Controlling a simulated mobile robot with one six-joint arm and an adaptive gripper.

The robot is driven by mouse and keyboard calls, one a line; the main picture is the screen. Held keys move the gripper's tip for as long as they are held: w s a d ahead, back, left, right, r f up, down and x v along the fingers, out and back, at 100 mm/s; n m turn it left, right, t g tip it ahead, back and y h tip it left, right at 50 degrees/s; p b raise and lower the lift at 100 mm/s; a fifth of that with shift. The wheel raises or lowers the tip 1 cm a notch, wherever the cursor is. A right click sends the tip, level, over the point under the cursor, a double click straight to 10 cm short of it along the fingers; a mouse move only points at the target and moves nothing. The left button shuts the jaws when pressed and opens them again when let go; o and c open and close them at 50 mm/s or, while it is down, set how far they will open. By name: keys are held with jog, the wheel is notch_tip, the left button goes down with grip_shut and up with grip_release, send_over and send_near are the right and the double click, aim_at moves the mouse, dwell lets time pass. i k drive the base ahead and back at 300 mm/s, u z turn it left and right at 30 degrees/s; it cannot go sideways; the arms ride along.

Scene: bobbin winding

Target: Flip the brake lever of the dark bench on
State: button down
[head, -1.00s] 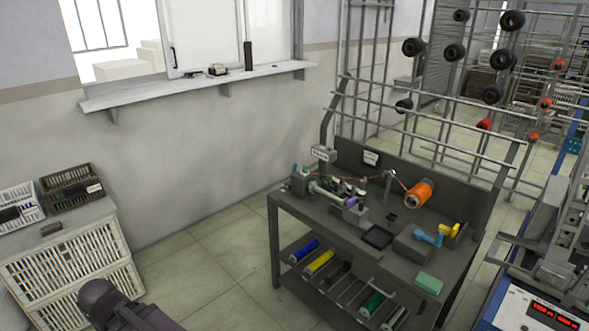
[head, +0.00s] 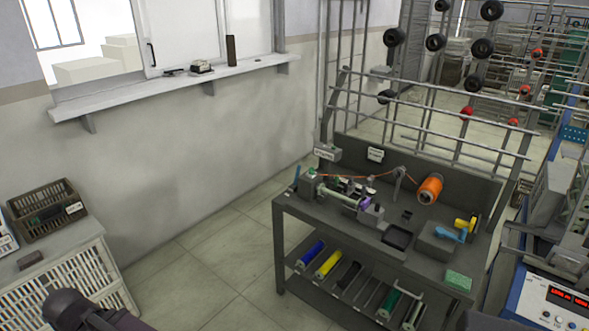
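The dark bench (head: 292,216) stands right of centre in the head view, with a winding setup on its top. An orange thread runs from an orange spool (head: 429,190) over a grey post (head: 399,178) to the left end of the winder (head: 309,184). A light blue lever-like part (head: 449,234) and a yellow part (head: 466,224) sit near the right end. I cannot tell which small part is the brake lever, or its position. Only a dark piece of my arm shows at bottom left; my gripper is not in view.
Bobbins in several colours lie on the bench's lower shelf (head: 340,277). A green block (head: 458,281) lies at its front right corner. A wire rack (head: 440,102) stands behind. A slatted cabinet (head: 75,275) is at left. The tiled floor (head: 205,260) between is clear.

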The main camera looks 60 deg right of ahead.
aim_at(297, 174)
jog(key=z, duration=0.25)
jog(key=i, duration=1.55)
jog(key=z, duration=0.9)
jog(key=i, duration=0.65)
jog(key=z, duration=0.8)
jog(key=i, duration=0.75)
jog(key=z, duration=0.45)
